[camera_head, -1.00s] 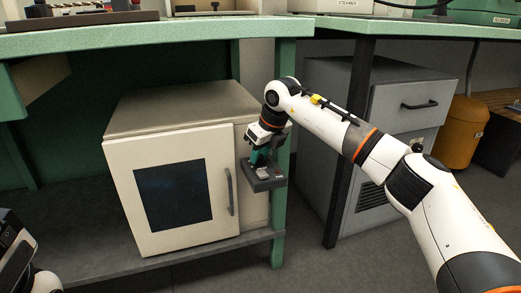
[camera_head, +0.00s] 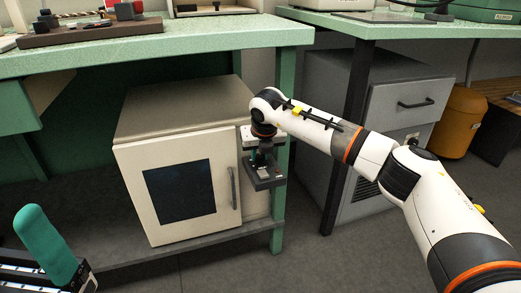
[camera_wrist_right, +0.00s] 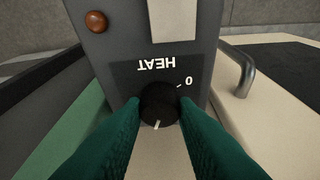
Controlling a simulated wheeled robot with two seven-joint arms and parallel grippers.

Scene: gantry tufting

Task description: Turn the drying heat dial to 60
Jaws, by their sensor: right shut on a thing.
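The black heat dial (camera_wrist_right: 159,106) sits on a dark panel marked HEAT (camera_wrist_right: 150,66), upside down in the right wrist view. Its white pointer mark faces the bottom of the picture, away from the 0 at upper right. My right gripper (camera_wrist_right: 160,112) has one teal finger on each side of the dial and is shut on it. In the head view my right gripper (camera_head: 258,157) is at the dark control box (camera_head: 266,180) on the cabinet's right side; the dial is hidden there. My left gripper (camera_head: 48,245) shows mainly one teal finger at lower left; its opening does not show.
The cream drying cabinet (camera_head: 138,205) with a dark window and handle (camera_head: 234,188) stands on a low shelf under the green bench (camera_head: 150,50). A green bench leg (camera_head: 278,235) is just right of the control box. A grey drawer unit (camera_head: 380,95) stands further right.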

